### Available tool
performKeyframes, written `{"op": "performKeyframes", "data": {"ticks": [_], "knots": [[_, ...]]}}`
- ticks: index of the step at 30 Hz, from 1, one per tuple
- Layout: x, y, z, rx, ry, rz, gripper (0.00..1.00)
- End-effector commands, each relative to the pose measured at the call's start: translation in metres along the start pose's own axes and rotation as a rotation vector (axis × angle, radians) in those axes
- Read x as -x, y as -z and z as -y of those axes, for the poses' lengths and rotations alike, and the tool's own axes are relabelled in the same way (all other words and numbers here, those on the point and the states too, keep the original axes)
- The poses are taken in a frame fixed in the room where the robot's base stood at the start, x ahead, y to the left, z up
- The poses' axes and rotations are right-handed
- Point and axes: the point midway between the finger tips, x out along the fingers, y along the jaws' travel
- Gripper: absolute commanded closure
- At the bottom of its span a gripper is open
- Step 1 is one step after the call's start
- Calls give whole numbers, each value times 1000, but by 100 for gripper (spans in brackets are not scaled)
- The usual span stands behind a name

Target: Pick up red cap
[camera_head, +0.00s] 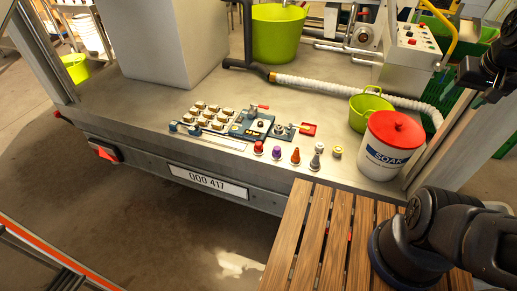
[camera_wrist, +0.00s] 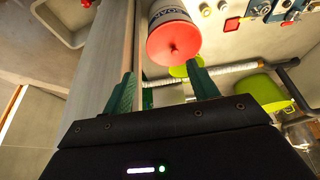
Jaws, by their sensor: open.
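A small red cap-like piece (camera_head: 258,147) stands at the left end of a row of small coloured pieces on the trailer bed. A white SOAK bucket (camera_head: 382,158) with a red lid (camera_head: 394,129) and knob stands to the right. The red lid also shows in the wrist view (camera_wrist: 173,42), at the top centre. My gripper (camera_wrist: 160,68) is open and empty, its two green fingers apart. In the picture the lid lies just beyond the fingertips; I see no contact. I cannot make out the small red piece for certain in the wrist view.
Purple (camera_head: 276,153), orange (camera_head: 295,157) and grey pieces stand right of the small red one. A control panel (camera_head: 250,125) lies behind them. A green pail (camera_head: 370,112) and a white hose (camera_head: 330,84) are behind the bucket. A slatted wooden surface (camera_head: 335,235) is in front.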

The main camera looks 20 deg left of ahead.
Motion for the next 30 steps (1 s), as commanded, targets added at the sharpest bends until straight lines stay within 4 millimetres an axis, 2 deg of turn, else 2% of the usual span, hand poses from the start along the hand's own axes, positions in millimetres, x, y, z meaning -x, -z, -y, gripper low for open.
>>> {"op": "performKeyframes", "data": {"ticks": [7,14,23,30], "knots": [[-2,8,4,23,5,8,41],[-20,47,31,143,29,46,41],[-57,100,87,333,66,96,41],[-95,130,145,486,96,134,41]]}}
